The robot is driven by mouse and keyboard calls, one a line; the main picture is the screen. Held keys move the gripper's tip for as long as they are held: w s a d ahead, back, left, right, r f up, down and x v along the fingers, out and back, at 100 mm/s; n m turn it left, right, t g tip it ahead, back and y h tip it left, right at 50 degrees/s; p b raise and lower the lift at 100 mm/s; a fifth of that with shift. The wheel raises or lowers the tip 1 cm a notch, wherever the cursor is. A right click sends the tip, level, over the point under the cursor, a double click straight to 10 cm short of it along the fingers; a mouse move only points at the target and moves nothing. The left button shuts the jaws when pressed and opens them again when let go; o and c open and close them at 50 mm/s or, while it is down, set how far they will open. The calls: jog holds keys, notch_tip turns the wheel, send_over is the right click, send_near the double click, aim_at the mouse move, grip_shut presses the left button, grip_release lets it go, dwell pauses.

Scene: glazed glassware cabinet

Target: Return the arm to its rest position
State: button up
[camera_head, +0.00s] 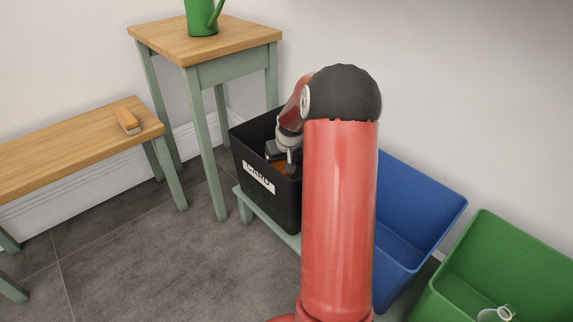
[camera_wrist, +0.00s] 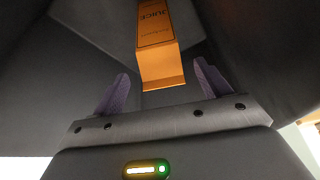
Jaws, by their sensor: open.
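My gripper (camera_head: 285,152) is at the mouth of the black bin marked CARD (camera_head: 262,196), reaching down into it. In the wrist view my gripper's two purple fingers (camera_wrist: 162,88) stand wide apart with nothing held between them. An orange juice carton (camera_wrist: 157,45) lies inside the black bin, beyond the fingertips and apart from them as far as I can tell. A bit of orange also shows in the bin in the head view. My red arm hides the bin's right side and part of the gripper.
A blue bin (camera_head: 412,215) stands to the right, partly behind my arm. A green bin (camera_head: 462,255) holds a clear glass item (camera_head: 495,313). A tall side table (camera_head: 225,45) bears a green watering can (camera_head: 202,15). A bench (camera_head: 70,150) holds a brush (camera_head: 127,121). Floor at left is clear.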

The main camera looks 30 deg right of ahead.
jog(key=shift+s+a+r, duration=0.1)
jog(key=shift+s+r, duration=0.1)
jog(key=shift+r, duration=0.5)
jog(key=shift+s, duration=0.1)
